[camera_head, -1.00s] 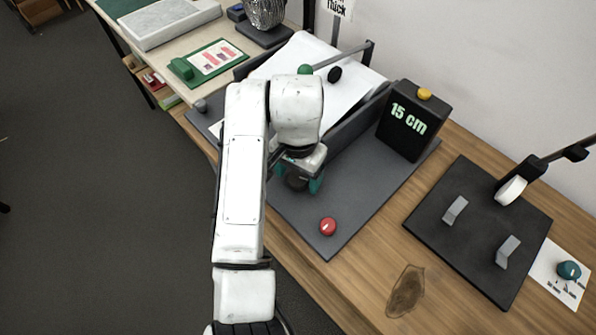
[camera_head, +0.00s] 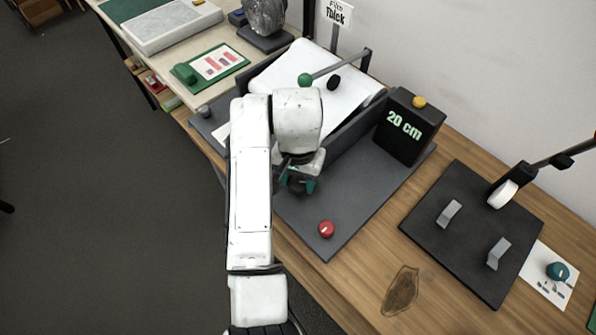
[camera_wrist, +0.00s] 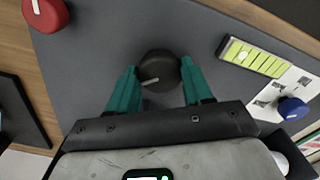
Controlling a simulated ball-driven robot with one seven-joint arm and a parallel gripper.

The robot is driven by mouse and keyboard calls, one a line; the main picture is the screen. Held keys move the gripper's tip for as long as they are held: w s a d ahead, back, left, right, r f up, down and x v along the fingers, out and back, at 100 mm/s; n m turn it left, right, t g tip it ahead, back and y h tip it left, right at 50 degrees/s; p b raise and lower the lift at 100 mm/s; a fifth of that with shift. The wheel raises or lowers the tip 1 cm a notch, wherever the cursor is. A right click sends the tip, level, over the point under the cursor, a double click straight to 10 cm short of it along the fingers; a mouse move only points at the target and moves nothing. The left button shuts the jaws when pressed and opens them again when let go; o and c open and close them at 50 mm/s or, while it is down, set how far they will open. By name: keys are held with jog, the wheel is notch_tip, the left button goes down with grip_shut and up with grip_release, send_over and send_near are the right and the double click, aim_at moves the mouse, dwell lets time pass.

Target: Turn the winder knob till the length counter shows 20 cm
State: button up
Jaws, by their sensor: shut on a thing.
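The length counter (camera_head: 403,124) is a black box with a yellow button on top, at the back right of the grey base plate. Its display reads 20 cm. The winder knob (camera_wrist: 160,70) is a dark round knob with a pale pointer line, on the grey plate in the wrist view. My gripper (camera_wrist: 158,78) has teal fingers on both sides of this knob and is shut on it. In the head view my gripper (camera_head: 298,184) is low over the plate, and my wrist hides most of the knob.
A red knob (camera_head: 326,229) sits near the plate's front corner; it also shows in the wrist view (camera_wrist: 46,13). A white film sheet (camera_head: 345,105) and a green-knobbed lever (camera_head: 305,80) lie behind my arm. A black plate with metal brackets (camera_head: 470,235) stands to the right.

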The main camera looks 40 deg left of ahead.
aim_at(298, 182)
dwell(0.4)
jog(key=o, duration=1)
jog(key=shift+o, duration=0.2)
notch_tip(298, 182, up, 11)
jog(key=p, duration=0.3)
jog(key=shift+f, duration=0.1)
